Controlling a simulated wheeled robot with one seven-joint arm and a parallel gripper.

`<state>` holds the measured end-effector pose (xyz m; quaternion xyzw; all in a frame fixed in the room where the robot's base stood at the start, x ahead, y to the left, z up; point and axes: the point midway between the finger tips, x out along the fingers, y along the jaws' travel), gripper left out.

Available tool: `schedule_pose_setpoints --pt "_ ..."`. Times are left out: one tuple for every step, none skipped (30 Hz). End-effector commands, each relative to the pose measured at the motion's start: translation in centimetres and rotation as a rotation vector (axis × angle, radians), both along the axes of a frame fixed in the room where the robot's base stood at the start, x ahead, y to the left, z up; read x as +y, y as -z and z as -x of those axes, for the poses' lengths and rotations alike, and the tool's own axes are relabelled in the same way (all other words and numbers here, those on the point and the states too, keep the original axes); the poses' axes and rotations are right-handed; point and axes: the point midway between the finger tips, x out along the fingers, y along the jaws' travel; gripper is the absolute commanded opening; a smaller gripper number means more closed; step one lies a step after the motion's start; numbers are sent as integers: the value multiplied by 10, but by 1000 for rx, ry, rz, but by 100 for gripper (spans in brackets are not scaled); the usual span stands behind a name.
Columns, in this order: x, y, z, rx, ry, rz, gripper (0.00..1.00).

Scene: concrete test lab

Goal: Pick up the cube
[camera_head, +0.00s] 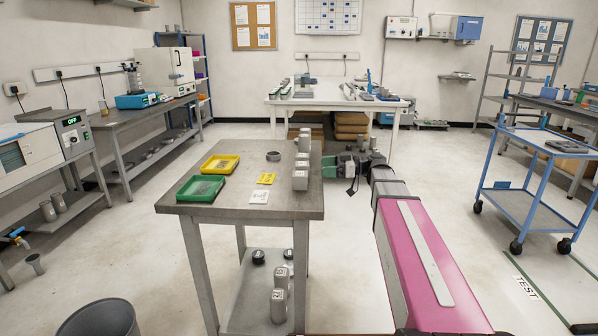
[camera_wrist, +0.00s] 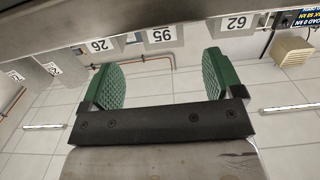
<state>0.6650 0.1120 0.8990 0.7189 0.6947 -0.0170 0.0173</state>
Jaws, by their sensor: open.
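Several grey concrete test pieces stand in a row along the right edge of the metal table (camera_head: 235,207). The nearest is a grey cube (camera_head: 300,182); which one the task means I cannot tell. My gripper (camera_head: 328,166) is just right of that row, beside the table edge, with green fingers. In the wrist view my gripper (camera_wrist: 160,75) is open, with nothing between its textured green pads. Grey blocks with white number labels show along the top of that view, one (camera_wrist: 162,46) lying ahead of the gap between the fingers, apart from them.
A yellow tray (camera_head: 203,164), a green tray (camera_head: 182,196), a dark ring (camera_head: 273,156), a yellow card (camera_head: 266,179) and a white card (camera_head: 259,197) lie on the table. A blue trolley (camera_head: 541,194) stands at the right.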

Motion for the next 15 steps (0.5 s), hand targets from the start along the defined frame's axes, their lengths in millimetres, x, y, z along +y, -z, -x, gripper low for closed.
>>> schedule_pose_setpoints --pt "9 1 1 0 -3 0 86" --pt "13 1 1 1 -3 0 86" --pt "19 1 0 1 -2 1 86" --pt "24 1 0 1 -2 1 86" --pt "28 1 0 1 -3 1 86" --pt "32 2 0 1 -2 1 86" --pt "35 2 0 1 -2 1 86" --pt "37 2 0 1 -1 1 86" --pt "39 2 0 1 -1 1 86" --pt "40 2 0 1 0 1 86" --pt "42 2 0 1 0 1 86" --pt "44 2 0 1 -1 1 86" --pt "47 1 1 1 -1 1 86" --pt "50 1 1 1 -2 1 86" --pt "55 1 2 1 -2 1 86"
